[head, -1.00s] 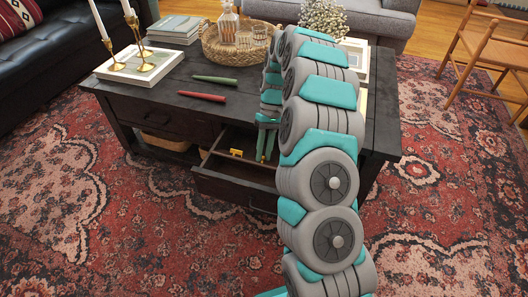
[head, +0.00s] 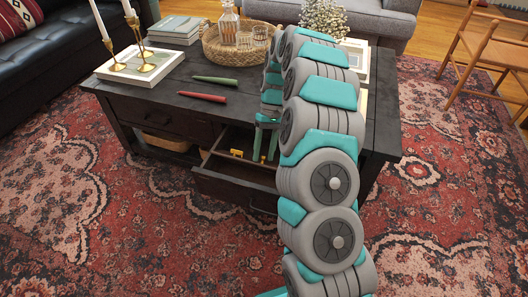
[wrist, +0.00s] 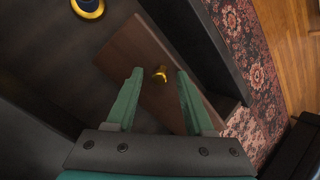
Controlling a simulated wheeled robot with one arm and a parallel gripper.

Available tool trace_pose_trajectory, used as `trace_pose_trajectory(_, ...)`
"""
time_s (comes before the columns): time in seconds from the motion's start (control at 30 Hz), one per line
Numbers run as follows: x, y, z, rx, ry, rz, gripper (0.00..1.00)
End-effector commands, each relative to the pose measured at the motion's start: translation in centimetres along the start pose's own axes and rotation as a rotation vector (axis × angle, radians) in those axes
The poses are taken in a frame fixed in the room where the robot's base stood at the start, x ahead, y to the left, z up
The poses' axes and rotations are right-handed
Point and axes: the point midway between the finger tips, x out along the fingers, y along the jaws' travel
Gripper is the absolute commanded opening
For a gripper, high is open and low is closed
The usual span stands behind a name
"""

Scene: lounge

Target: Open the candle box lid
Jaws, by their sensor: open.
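In the head view my gripper (head: 265,150) points down into the open drawer (head: 235,185) of the dark table. A small yellow brass piece (head: 237,153) shows there left of the fingers. My arm and the drawer front hide most of the box.
On the dark coffee table (head: 165,95) lie a green taper candle (head: 214,80) and a red taper candle (head: 202,97). A woven tray (head: 215,50) with glassware, books (head: 174,28) and brass candlesticks (head: 140,45) stand behind. A gold-rimmed round item (wrist: 88,8) shows at the wrist view's top.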

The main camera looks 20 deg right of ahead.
Motion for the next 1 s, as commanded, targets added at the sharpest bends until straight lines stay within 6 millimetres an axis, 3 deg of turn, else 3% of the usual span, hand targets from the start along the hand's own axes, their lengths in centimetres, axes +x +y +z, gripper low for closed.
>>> trace_pose_trajectory(0.6, -6.9, 0.0, -0.1, 0.001, 0.003, 0.001, 0.53)
trace_pose_trajectory(1.0, -7.8, 0.0, 0.0, 0.000, 0.001, 0.000, 0.53)
